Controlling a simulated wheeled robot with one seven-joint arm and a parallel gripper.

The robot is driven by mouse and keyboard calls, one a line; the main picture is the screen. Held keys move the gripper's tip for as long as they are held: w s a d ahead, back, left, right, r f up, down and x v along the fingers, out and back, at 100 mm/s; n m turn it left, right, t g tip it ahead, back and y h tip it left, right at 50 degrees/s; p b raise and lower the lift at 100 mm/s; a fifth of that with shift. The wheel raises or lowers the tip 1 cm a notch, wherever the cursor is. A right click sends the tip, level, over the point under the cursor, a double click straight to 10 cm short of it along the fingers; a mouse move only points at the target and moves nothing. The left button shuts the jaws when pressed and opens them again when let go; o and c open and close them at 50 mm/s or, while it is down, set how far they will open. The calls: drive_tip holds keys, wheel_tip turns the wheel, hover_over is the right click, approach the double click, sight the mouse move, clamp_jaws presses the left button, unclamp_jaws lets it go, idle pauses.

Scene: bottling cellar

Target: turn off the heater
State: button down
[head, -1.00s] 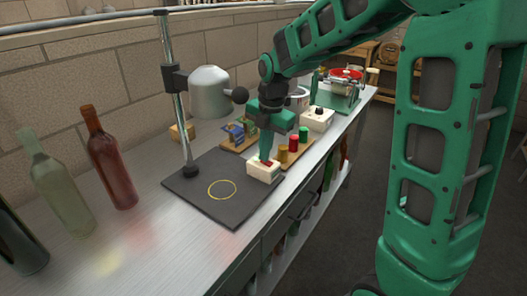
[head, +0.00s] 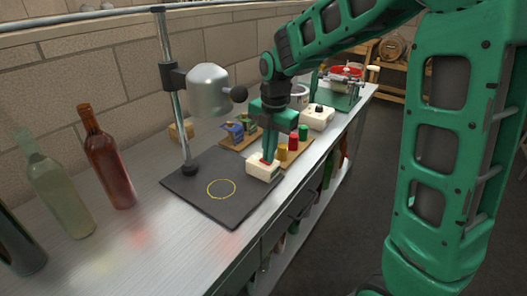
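The heater looks to be the grey metal dome (head: 209,90) clamped on an upright post, over a dark mat (head: 210,205) with a yellow ring on it. A small white switch box (head: 262,172) with a red part on top sits at the mat's right corner. My gripper (head: 269,158) points down at this box from above. Its fingers look together, with nothing seen between them. The tips are at or just above the red part and partly hide it; I cannot tell whether they touch. No glow shows on the dome's outside; its inside is hidden.
A wooden board (head: 296,152) with yellow, red and green cylinders stands close right of my gripper. Behind are a white box with a black knob (head: 318,115) and a green-framed device (head: 343,90). Bottles, including a red one (head: 108,160), stand at left.

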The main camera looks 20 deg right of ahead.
drive_tip(key=shift+s, duration=0.1)
drive_tip(key=shift+r, duration=0.25)
wheel_tip(320, 180, up, 13)
drive_tip(key=shift+s+d+r, duration=0.2)
drive_tip(key=shift+s+d, duration=0.1)
drive_tip(key=shift+d, duration=0.05)
idle(0.4)
drive_tip(key=s+d+f+m, duration=0.5)
drive_tip(key=s+d+m, duration=0.7)
drive_tip(key=s+m, duration=0.3)
drive_tip(key=s+d+f+m, duration=0.2)
drive_tip(key=s+f+m, duration=0.2)
drive_tip(key=s+m, duration=0.3)
drive_tip(key=s+d+f+m, duration=0.2)
drive_tip(key=s+f+m, duration=0.1)
drive_tip(key=s+m, duration=0.4)
drive_tip(key=m, duration=0.2)
drive_tip(key=shift+s+d+f+m+g, duration=0.3)
drive_tip(key=shift+s+d+f, duration=0.1)
drive_tip(key=shift+s, duration=0.1)
